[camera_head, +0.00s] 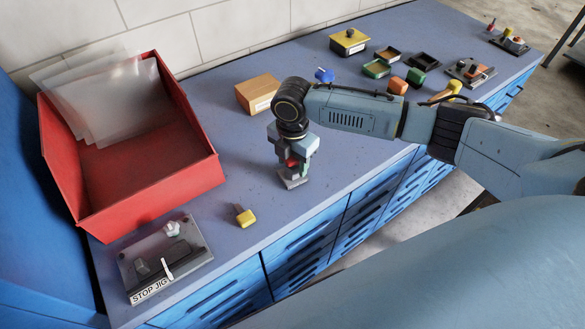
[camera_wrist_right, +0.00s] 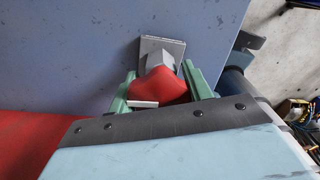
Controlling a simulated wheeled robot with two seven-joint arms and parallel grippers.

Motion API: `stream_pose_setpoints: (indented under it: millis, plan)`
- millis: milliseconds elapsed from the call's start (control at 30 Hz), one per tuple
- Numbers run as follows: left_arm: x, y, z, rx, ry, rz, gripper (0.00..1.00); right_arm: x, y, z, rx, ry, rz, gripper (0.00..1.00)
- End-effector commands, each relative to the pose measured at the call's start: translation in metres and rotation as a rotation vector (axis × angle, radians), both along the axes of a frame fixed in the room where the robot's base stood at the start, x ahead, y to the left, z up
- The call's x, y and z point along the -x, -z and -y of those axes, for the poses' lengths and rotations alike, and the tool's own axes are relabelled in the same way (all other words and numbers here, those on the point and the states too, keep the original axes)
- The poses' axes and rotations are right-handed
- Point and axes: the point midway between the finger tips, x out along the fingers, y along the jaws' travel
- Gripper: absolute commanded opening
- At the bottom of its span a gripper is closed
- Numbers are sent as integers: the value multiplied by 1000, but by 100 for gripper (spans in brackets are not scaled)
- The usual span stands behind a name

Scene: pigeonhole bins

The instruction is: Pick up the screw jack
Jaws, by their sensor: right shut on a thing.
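The screw jack has a grey square base (camera_head: 293,181) and a red upper part (camera_head: 292,162). It is upright near the front edge of the blue worktop, beneath my right gripper (camera_head: 297,160). The right wrist view shows the red part (camera_wrist_right: 160,86) between the two green fingers of that gripper (camera_wrist_right: 158,92), with the grey base beyond. The gripper is shut on the red part. The base is at or very close to the worktop; I cannot tell whether it touches. The fingers and wrist hide part of the jack. My left gripper is not in view.
A red bin (camera_head: 205,178) with clear sheets stands at left, behind a stop jig (camera_head: 185,262). A yellow-headed piece (camera_head: 244,216) lies left of the jack. An orange-brown box (camera_head: 257,93) stands behind my wrist. Several small parts and trays crowd the far right.

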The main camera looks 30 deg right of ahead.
Motion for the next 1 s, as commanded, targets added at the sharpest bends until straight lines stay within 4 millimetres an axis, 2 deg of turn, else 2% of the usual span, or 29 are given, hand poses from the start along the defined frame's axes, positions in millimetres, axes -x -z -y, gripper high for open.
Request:
stream_pose_setpoints:
  millis: [133,233,500,600,733,1000]
  plan:
    - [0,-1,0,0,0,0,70,-1,-5,0,-1,0,3,15]
    - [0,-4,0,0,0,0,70,-1,-17,0,-2,-1,4,15]
    - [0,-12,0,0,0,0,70,-2,-72,0,-3,-1,5,15]
    - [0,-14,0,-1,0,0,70,-1,-86,0,-2,-1,5,15]
    - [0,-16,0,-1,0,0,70,-1,-98,0,-1,0,3,15]
    - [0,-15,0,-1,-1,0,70,1,-105,-2,-3,84,1,15]
